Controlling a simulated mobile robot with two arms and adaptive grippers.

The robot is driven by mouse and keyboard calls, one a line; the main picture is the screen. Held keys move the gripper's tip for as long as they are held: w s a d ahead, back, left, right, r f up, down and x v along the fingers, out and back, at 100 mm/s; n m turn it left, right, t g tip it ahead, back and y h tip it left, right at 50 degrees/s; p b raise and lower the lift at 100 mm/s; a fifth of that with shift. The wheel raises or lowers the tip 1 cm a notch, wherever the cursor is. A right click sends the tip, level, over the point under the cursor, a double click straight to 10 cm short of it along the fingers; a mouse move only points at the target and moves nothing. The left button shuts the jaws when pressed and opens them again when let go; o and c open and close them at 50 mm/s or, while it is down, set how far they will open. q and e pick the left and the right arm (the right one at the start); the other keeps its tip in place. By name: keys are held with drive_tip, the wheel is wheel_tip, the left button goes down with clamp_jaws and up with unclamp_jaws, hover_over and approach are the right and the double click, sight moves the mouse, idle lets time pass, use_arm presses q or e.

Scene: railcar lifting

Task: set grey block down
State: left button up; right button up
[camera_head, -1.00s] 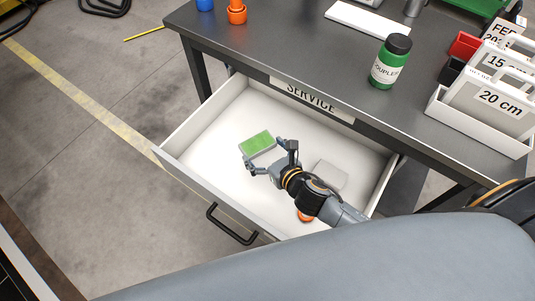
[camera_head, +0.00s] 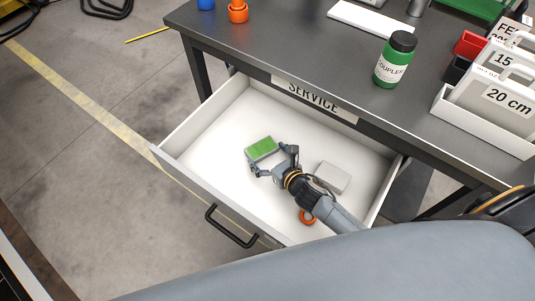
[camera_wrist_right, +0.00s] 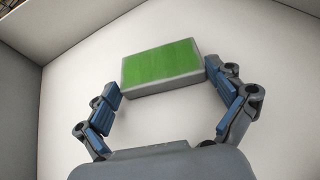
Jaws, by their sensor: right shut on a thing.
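The grey block with a green face (camera_head: 262,148) is at the inside of the open white drawer, toward its middle. It also shows in the right wrist view (camera_wrist_right: 163,66), green face toward the camera. My right gripper (camera_head: 269,160) is shut on it, with one blue-padded finger at each short end in the right wrist view (camera_wrist_right: 164,78). The block looks slightly tilted in the head view. I cannot tell whether its underside touches the drawer floor. My left gripper is not in view.
The drawer (camera_head: 195,122) also holds a plain light grey block (camera_head: 334,177) and an orange ring-like thing (camera_head: 307,217), partly hidden by my arm. The drawer floor on the left is free. A green bottle (camera_head: 394,62) stands on the bench (camera_head: 290,50) above.

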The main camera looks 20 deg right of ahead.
drive_tip(key=o, duration=1.1)
drive_tip(key=shift+f, duration=0.1)
drive_tip(key=shift+r, duration=0.25)
drive_tip(key=shift+s+d, duration=0.1)
drive_tip(key=shift+s, duration=0.3)
drive_tip(key=p+v, duration=0.1)
drive_tip(key=v, duration=1)
drive_tip(key=shift+s, duration=0.1)
